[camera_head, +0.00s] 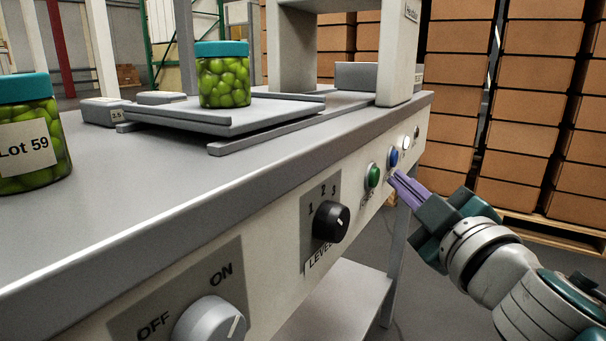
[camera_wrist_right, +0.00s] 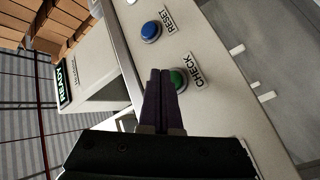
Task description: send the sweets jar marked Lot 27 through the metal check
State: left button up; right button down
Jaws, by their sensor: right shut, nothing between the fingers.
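A jar of green sweets with a teal lid (camera_head: 223,80) stands upright on a grey sliding plate (camera_head: 190,118) before the white detector arch (camera_head: 398,60); no lot label shows on its visible side. Another green jar (camera_head: 30,140) at the left edge is labelled Lot 59. The green CHECK button (camera_head: 373,176) is on the front panel; it also shows in the wrist view (camera_wrist_right: 178,78). My right gripper (camera_head: 393,176) is shut and empty, fingertips close to the CHECK button and partly covering it in the wrist view; contact cannot be told. My left gripper is out of view.
The blue RESET button (camera_head: 393,158) and a white button (camera_head: 406,143) sit beyond CHECK. A LEVEL knob (camera_head: 331,222) and an ON/OFF knob (camera_head: 210,322) are nearer. A READY sign (camera_wrist_right: 63,86) shows on the arch. Small blocks (camera_head: 104,111), one marked 2.5, lie by the plate.

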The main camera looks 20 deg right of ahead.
dwell(0.8)
jog(key=shift+w+a, duration=0.1)
jog(key=shift+a, duration=0.05)
jog(key=shift+w+a, duration=0.15)
jog(key=shift+w, duration=0.1)
jog(key=shift+a, duration=0.1)
dwell(0.4)
